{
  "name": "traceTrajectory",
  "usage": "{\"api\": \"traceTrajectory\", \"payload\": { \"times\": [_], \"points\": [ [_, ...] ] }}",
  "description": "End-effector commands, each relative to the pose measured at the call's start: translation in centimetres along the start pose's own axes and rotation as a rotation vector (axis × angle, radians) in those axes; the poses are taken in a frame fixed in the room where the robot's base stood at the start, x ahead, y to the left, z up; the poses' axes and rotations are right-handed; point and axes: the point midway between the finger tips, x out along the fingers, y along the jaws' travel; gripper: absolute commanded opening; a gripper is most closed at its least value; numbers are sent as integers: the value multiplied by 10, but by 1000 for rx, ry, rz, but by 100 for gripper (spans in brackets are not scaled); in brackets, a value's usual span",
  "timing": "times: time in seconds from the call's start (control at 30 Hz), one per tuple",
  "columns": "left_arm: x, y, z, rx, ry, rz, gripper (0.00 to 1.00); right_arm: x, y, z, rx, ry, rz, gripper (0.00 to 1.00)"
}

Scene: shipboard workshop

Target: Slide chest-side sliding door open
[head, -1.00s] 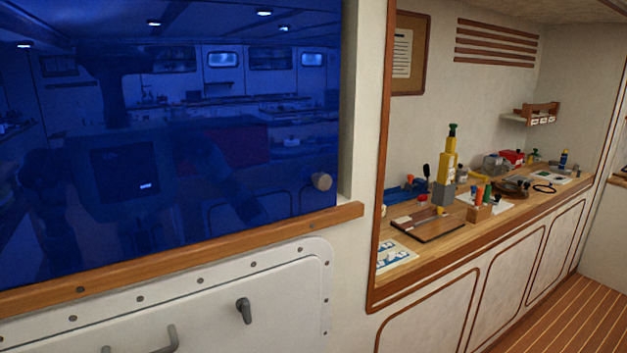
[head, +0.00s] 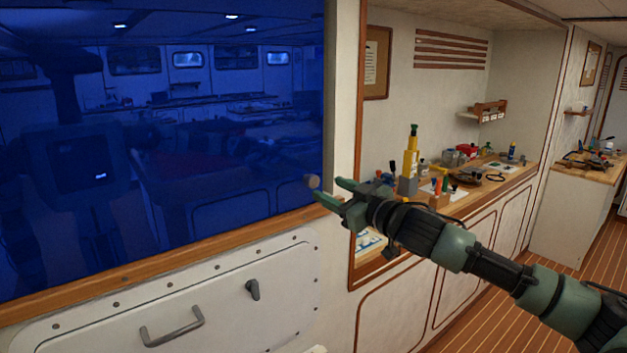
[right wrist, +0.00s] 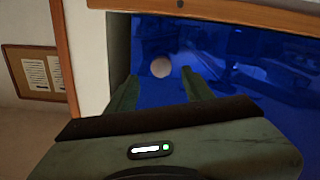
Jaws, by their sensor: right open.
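The sliding door (head: 170,150) is a dark blue, glossy panel filling the left of the head view. Its round knob (head: 312,181) sits near the panel's right edge. My right gripper (head: 328,190) is open and empty, with its fingertips close to the knob. In the right wrist view the knob (right wrist: 161,67) shows between and beyond the two fingers (right wrist: 158,84), against the blue panel (right wrist: 230,65). I cannot tell whether either finger touches it. My left gripper is not in view.
A wooden ledge (head: 150,262) runs under the panel. Below it is a white hatch (head: 100,325) with a grey handle (head: 172,327) and a latch (head: 252,289). A workbench (head: 520,180) with several tools stands in the alcove at right. Plank floor (head: 480,300) is clear.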

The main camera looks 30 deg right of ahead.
Motion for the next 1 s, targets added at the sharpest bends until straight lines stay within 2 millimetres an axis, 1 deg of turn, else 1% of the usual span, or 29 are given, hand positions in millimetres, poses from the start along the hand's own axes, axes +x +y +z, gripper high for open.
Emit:
{"api": "traceTrajectory", "payload": {
  "times": [0.03, 0.2, 0.4, 0.5, 0.67, 0.87, 0.9, 0.97, 1.0],
  "points": [
    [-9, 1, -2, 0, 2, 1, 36, 5, 2, -6, 4, 4, 2, 52],
    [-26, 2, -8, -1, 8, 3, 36, 27, 1, -8, 3, 5, 0, 52],
    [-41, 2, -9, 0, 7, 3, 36, 54, 0, -6, 1, 3, -1, 52],
    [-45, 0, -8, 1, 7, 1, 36, 63, 0, -4, -1, 2, -1, 52],
    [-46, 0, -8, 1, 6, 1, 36, 69, -1, -1, -4, 0, -2, 52],
    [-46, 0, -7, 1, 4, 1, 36, 70, -2, 0, -5, 0, -2, 52],
    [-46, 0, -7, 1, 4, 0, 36, 70, -2, 0, -4, 0, -2, 49],
    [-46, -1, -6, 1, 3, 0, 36, 70, -2, 0, -4, 0, -2, 32],
    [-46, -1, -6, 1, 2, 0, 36, 70, -2, 0, -4, 1, -2, 21]
  ]
}}
